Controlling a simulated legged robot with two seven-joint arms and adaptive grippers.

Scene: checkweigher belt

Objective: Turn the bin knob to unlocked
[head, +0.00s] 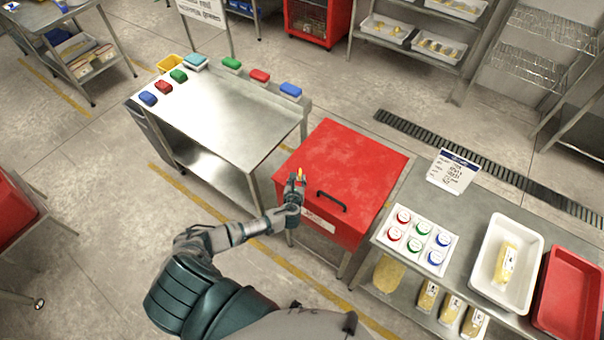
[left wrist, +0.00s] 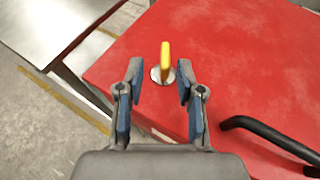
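The red bin (head: 350,165) stands between the steel table and the right-hand bench. Its yellow knob (left wrist: 165,54) rises from a round metal base (left wrist: 162,76) on the red surface. In the left wrist view my left gripper (left wrist: 160,70) is open, with one finger on each side of the knob and visible gaps between. No lock marking is readable. My right gripper is not in view.
A black handle (head: 331,201) sits on the bin, right of my left gripper. The steel table (head: 225,120) at left holds several coloured blocks along its edges.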

